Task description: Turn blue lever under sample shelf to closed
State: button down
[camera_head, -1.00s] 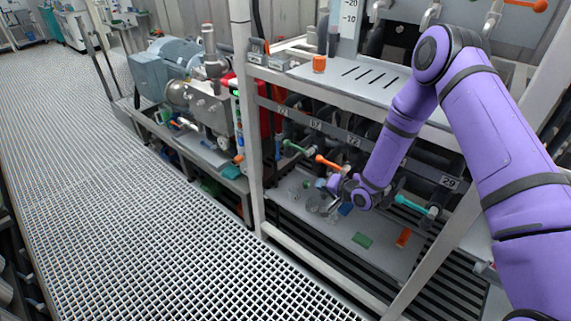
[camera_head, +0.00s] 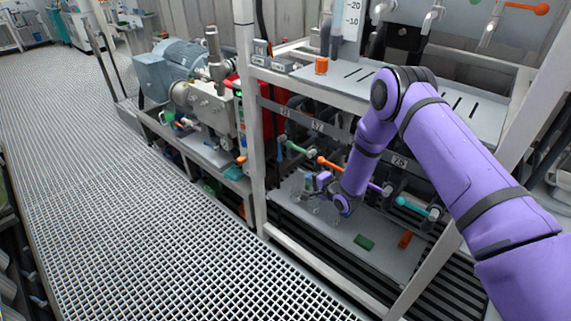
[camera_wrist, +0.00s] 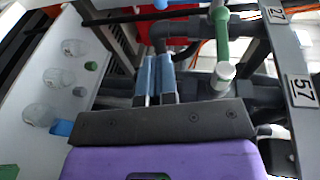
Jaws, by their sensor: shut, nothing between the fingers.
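My gripper (camera_wrist: 157,62) shows in the wrist view with its two blue-grey fingers side by side, shut and empty. In the head view my gripper (camera_head: 312,183) is under the shelf (camera_head: 425,100), low among the levers. A green lever (camera_wrist: 222,38) stands right of the fingers in the wrist view, apart from them; it also shows in the head view (camera_head: 297,149). A small blue piece (camera_wrist: 161,4) is at the wrist view's top edge; I cannot tell whether it is the blue lever. I cannot pick out a blue lever in the head view.
An orange lever (camera_head: 332,163) and a teal lever (camera_head: 412,207) are right of the green one. The lower tray (camera_head: 330,226) holds clear vessels, a green block (camera_head: 364,242) and a red-orange block (camera_head: 405,240). A frame post (camera_head: 250,120) stands at left.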

aim_at(282, 161)
jog(key=x, duration=1.5)
jog(key=shift+w+a+f, duration=0.1)
jog(key=shift+w+a, duration=0.05)
jog(key=shift+w, duration=0.05)
